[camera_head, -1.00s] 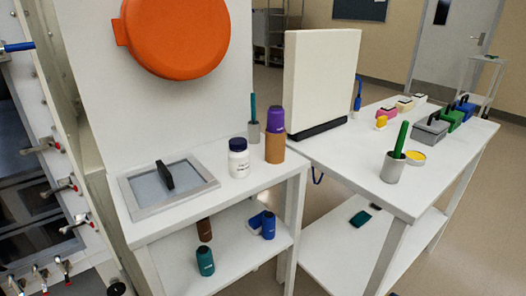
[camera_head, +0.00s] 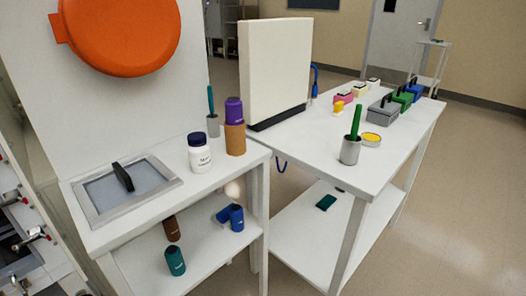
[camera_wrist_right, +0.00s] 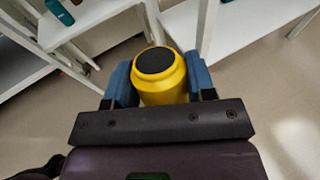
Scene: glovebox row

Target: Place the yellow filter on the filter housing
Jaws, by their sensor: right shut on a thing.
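The yellow filter (camera_wrist_right: 163,75), a yellow canister with a dark round end, is held between the blue fingers of my right gripper (camera_wrist_right: 163,82) in the right wrist view. The gripper is shut on it, in the air above the floor, near the white shelf units. Neither gripper shows in the head view. I cannot tell for sure which thing is the filter housing. A round yellow-rimmed piece (camera_head: 371,139) lies on the right-hand table, and a small yellow item (camera_head: 338,106) stands further back there.
The right-hand white table (camera_head: 318,150) also bears a grey cup (camera_head: 350,150) with a green stick, a grey case (camera_head: 388,112) and a tall cream box (camera_head: 275,70). The left unit bears a white jar (camera_head: 199,155) and a framed hatch (camera_head: 125,187). Open floor lies at right.

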